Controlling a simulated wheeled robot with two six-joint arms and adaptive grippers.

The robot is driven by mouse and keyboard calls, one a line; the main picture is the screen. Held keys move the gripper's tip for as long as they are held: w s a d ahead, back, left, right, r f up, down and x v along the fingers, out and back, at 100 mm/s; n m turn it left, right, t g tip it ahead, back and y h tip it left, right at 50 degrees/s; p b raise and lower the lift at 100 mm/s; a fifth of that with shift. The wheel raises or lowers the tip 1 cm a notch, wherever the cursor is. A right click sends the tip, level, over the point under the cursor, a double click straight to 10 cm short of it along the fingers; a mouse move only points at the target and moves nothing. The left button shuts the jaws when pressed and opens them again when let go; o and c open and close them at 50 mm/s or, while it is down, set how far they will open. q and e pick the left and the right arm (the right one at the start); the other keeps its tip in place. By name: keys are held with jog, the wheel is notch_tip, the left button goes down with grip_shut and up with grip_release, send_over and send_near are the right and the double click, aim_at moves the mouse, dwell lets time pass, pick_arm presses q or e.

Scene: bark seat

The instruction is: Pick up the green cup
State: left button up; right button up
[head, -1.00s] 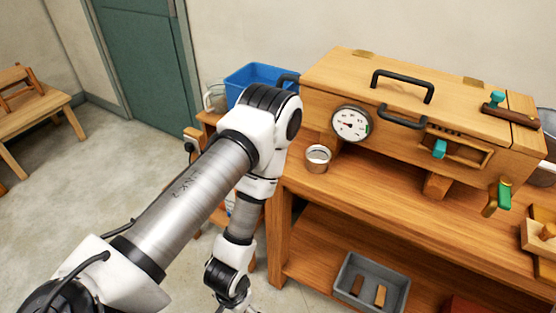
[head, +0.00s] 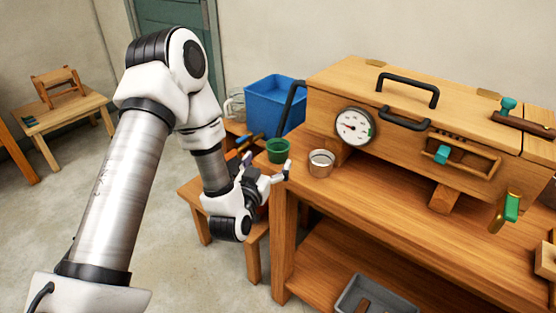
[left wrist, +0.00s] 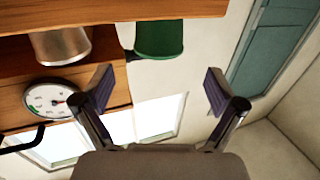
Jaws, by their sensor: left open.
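The green cup (head: 278,151) stands upright at the left end of the wooden workbench (head: 375,200), left of a metal cup (head: 320,163). My left gripper (head: 265,171) is just in front of and below the green cup in the head view, its fingers apart and empty. In the left wrist view, which looks upside down, the green cup (left wrist: 160,38) shows beyond the open fingertips (left wrist: 160,90), between them sideways and not touched. The metal cup (left wrist: 62,45) is to its left there. My right gripper is not in view.
A wooden box with a gauge (head: 356,127) and black handles stands on the bench behind the metal cup. A blue bin (head: 272,104) and a glass jug (head: 235,104) are behind the green cup. A low wooden stool (head: 250,235) is below my gripper.

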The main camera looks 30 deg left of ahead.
aim_at(278, 145)
pick_arm(q)
jog(key=p+x, duration=0.1)
jog(key=x, duration=0.6)
jog(key=shift+w+f, duration=0.1)
jog(key=shift+w, duration=0.3)
jog(key=c, duration=1.2)
